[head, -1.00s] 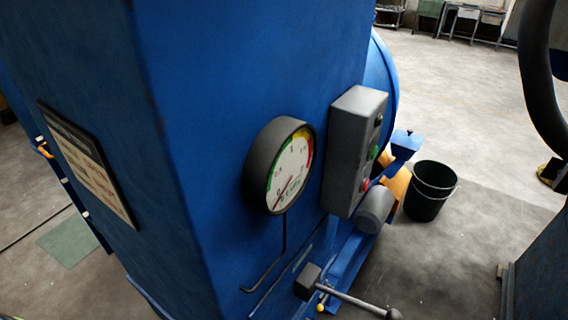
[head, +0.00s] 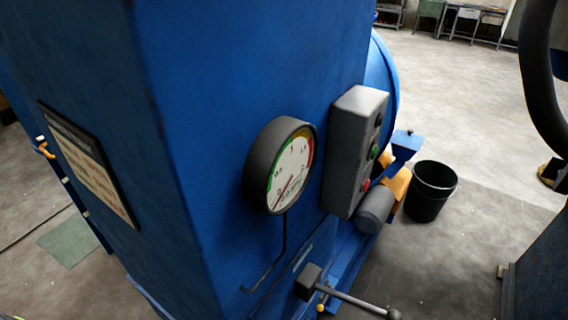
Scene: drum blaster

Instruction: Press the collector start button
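A grey control box (head: 347,150) is fixed to the side of the tall blue machine (head: 240,90), right of a round gauge. Its right-hand face, seen at a steep angle, carries a black knob (head: 378,120) at the top, a green button (head: 374,152) in the middle and a red button (head: 365,185) at the bottom. Any labels are too small to read. Neither of my grippers shows in the head view.
The round gauge (head: 290,170) sticks out from the machine. A black bucket (head: 431,190) stands on the floor behind. A dark hose (head: 538,80) hangs at the right. Floor between is open.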

